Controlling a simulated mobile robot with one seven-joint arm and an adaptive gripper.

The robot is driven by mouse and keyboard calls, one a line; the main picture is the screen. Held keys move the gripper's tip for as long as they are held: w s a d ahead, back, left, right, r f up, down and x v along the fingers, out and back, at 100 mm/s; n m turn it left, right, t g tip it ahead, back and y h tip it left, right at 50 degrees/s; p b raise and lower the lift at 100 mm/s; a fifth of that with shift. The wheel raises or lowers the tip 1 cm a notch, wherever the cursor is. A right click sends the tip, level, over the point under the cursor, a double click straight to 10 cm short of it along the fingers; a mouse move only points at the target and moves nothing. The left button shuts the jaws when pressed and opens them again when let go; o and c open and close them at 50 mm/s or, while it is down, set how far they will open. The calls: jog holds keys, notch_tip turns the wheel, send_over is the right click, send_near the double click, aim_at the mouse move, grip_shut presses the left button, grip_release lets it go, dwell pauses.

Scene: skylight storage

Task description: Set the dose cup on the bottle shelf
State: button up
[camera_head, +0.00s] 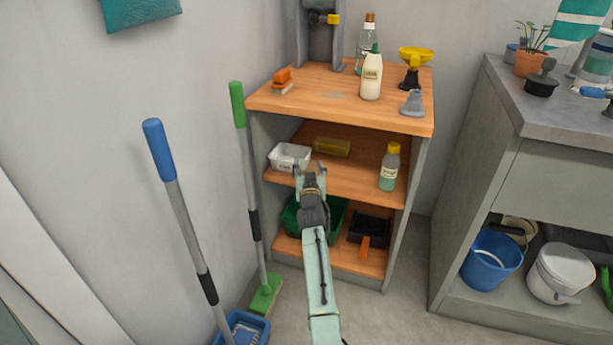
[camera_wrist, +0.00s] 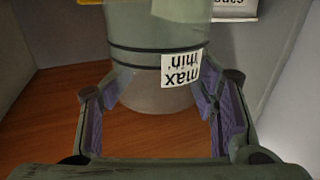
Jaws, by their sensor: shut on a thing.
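The dose cup (camera_wrist: 155,55) is a grey-green cylinder with black rings, a clear end and a white "max / min" label that reads upside down in the wrist view. My gripper (camera_wrist: 158,95) is shut on it, one purple-padded finger at each side. In the head view my gripper (camera_head: 309,172) is at the front left of the middle shelf (camera_head: 345,184), and I cannot make out the cup there. A bottle with a yellow cap (camera_head: 389,168) stands upright at the right of this shelf. A yellow-brown item (camera_head: 332,147) lies farther back.
A white labelled box (camera_head: 285,150) sits at the shelf's left, close to my gripper. Bare wood shows between my gripper and the capped bottle. The top board (camera_head: 330,105) above carries bottles, a funnel and a brush. Brooms lean at the left.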

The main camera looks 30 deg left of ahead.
aim_at(315, 163)
jog(key=shift+w+a+f+b, duration=0.1)
jog(key=shift+w+a+b, duration=0.1)
jog(key=shift+w+b, duration=0.65)
jog(key=shift+w+a+f+b, duration=0.1)
jog(key=shift+w+a+b, duration=0.05)
jog(key=shift+w+b, duration=0.7)
jog(key=shift+w+a+f+b, duration=0.1)
jog(key=shift+w+a+b, duration=0.1)
jog(key=shift+w+b, duration=0.65)
jog(key=w+b, duration=0.2)
jog(key=b, duration=0.1)
jog(key=w+a+b, duration=0.1)
jog(key=w+b, duration=0.1)
jog(key=w, duration=0.1)
jog(key=shift+b, duration=0.4)
jog(key=shift+s+f, duration=0.1)
jog(key=shift+f, duration=0.1)
jog(key=shift+f+b, duration=0.3)
jog(key=shift+b, duration=0.15)
jog(key=o, duration=1.6)
jog(key=shift+c, duration=0.2)
jog(key=shift+s+d+r+p, duration=0.1)
jog(key=shift+s+p, duration=0.05)
jog(key=shift+p, duration=0.25)
